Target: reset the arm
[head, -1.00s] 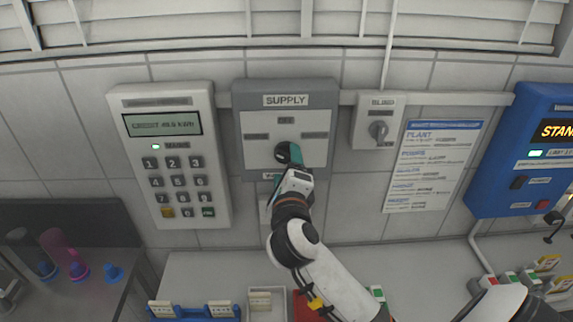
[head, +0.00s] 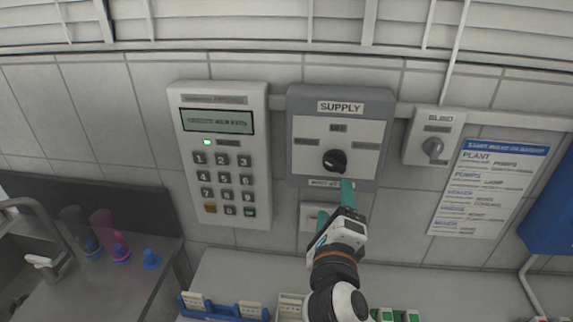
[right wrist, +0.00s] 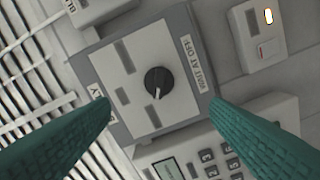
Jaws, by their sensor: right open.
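My right gripper (head: 335,204) is open and empty, just below the grey SUPPLY box (head: 298,150) on the wall. Its teal fingers also show in the right wrist view (right wrist: 160,108), spread apart with the box between and beyond them. The black round knob (head: 335,161) of the box is clear of the fingers; it also shows in the right wrist view (right wrist: 158,82), with a white pointer mark. My right arm comes up from the bottom of the head view. My left gripper is not in view.
A keypad meter (head: 220,155) hangs left of the box. A blue rack (head: 225,312) and coloured cups stand below left.

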